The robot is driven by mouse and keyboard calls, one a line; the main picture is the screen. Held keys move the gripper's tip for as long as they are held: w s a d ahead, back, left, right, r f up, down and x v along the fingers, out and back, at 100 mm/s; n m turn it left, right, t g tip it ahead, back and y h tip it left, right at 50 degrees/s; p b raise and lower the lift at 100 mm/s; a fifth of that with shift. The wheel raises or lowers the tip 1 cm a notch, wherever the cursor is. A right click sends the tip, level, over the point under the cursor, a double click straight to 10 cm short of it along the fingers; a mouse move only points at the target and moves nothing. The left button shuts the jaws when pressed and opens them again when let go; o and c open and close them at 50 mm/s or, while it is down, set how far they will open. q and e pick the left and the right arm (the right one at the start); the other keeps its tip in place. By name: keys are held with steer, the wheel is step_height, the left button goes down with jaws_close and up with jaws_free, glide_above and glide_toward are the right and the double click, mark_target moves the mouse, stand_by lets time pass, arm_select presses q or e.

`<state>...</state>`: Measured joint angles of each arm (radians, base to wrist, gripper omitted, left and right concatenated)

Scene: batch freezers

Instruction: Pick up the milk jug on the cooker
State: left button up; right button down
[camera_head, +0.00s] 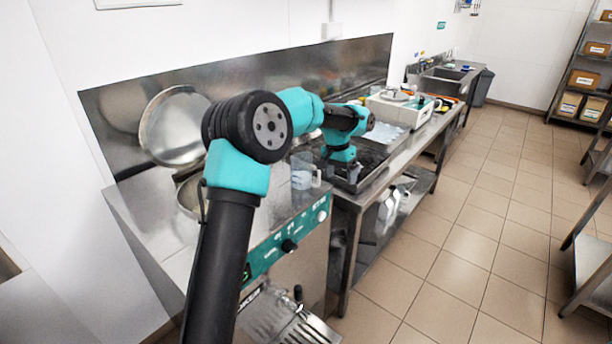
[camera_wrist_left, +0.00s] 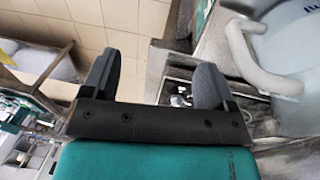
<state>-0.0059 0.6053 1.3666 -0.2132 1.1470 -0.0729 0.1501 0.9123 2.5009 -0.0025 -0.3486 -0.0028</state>
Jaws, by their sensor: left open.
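The milk jug (camera_head: 303,174) is a pale, translucent jug with a handle and blue print. It stands upright on the steel top of the cooker (camera_head: 150,215), near its right edge. In the left wrist view the jug (camera_wrist_left: 292,48) fills the upper right corner, with its handle toward the fingers. My left gripper (camera_head: 345,180) is just right of the jug in the head view, pointing down. In the left wrist view its two dark fingers (camera_wrist_left: 155,72) are apart with nothing between them. The handle is beside the right finger, outside the gap. My right gripper is not in view.
A round steel lid (camera_head: 172,127) stands open behind my arm. A dark tray (camera_head: 368,166) on the steel bench lies under and beyond the gripper. The tiled floor (camera_head: 450,240) to the right is clear.

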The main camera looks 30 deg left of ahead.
arm_select(q)
step_height(320, 180, up, 18)
steer(key=y, duration=0.2)
glide_above(307, 174)
steer(key=w+d, duration=0.1)
steer(key=d, duration=0.1)
steer(key=shift+f, duration=0.25)
step_height(307, 174, down, 12)
steer(key=shift+f, duration=0.1)
steer(key=shift+d+f, duration=0.1)
steer(key=shift+f, duration=2.55)
steer(key=c, duration=1.2)
